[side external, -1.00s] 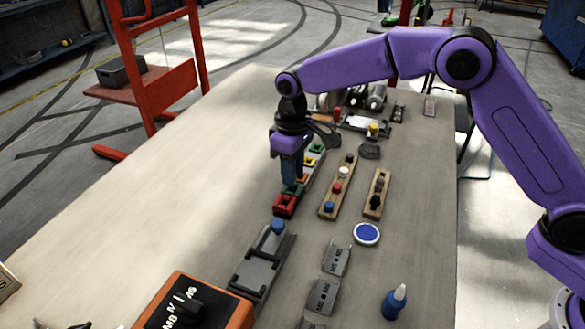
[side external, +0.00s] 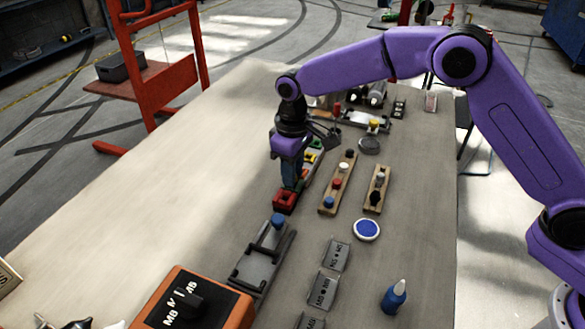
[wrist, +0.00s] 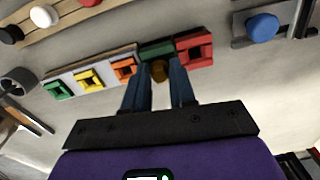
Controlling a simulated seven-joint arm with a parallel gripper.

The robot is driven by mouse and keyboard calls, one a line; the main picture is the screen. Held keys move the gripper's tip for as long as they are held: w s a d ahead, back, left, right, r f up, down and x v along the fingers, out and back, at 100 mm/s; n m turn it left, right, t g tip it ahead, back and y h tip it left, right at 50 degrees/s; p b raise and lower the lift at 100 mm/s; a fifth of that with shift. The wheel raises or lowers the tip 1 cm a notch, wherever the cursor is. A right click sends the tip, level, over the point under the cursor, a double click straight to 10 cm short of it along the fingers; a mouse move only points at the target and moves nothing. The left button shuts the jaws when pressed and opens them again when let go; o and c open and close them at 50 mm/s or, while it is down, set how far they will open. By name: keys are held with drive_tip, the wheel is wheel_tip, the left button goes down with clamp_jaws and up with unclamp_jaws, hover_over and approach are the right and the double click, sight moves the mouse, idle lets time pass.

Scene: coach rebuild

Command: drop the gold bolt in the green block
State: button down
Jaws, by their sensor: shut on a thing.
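The gold bolt (wrist: 160,71) is between the two fingers of my gripper (wrist: 162,82) in the wrist view. My gripper is shut on it. A dark green block (wrist: 157,50) lies just beyond the bolt in the wrist view, between an orange and a red block; its opening is not clear. I cannot tell whether the bolt touches it. A second, brighter green block (wrist: 57,90) stands at the other end of the row. In the side view my gripper (side external: 290,188) is low over the row, next to the red block, and hides the bolt and dark green block.
The row also holds a red block (wrist: 195,48), an orange block (wrist: 123,70) and a yellow block (wrist: 88,80). Wooden strips with coloured knobs (side external: 337,185) stand right of it. A grey fixture with a blue knob (side external: 277,220) is in front. The table's left is clear.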

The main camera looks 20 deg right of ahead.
drive_tip(key=shift+f, duration=0.55)
idle(0.4)
drive_tip(key=shift+c, duration=2.1)
unclamp_jaws()
drive_tip(key=shift+r, duration=3)
